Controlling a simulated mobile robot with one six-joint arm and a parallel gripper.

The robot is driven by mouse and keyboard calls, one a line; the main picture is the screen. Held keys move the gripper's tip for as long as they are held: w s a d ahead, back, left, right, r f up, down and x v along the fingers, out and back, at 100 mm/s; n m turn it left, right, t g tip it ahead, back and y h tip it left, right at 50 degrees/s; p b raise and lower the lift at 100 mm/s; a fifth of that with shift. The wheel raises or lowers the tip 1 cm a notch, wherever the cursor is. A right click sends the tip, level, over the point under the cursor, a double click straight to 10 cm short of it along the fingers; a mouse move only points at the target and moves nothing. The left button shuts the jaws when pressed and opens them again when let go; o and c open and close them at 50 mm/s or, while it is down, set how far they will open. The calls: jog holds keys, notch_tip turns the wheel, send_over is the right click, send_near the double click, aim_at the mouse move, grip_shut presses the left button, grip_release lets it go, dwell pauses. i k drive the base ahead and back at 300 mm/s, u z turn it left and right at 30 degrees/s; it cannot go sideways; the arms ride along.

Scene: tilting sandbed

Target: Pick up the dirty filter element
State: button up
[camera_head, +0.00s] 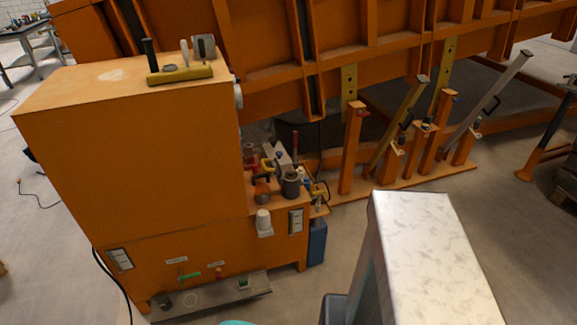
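I cannot tell for sure which thing is the dirty filter element. A dark grey upright cylinder (291,184) stands among fittings on the ledge at the right side of the orange cabinet. A shorter dark cylinder with a reddish top (262,194) is just left of it. A white cup-shaped part (263,222) is on the cabinet's side below them. A small dark round piece (165,301) lies at the left of the grey low tray (215,301) at the cabinet's foot. My gripper is not in view.
The large orange cabinet (130,150) fills the left, with a yellow lever block (180,74) on top. Orange framework with posts (352,150) stands behind. A pale marbled block (430,245) is close at lower right. A blue container (317,243) stands beside the cabinet. Some floor (335,225) is clear.

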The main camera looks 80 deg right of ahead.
aim_at(291, 175)
jog(key=z, duration=0.4)
jog(key=k, duration=0.25)
jog(key=z, duration=2.35)
jog(key=k, duration=0.7)
jog(key=u, duration=0.3)
jog(key=i, duration=1.2)
jog(key=u, duration=0.1)
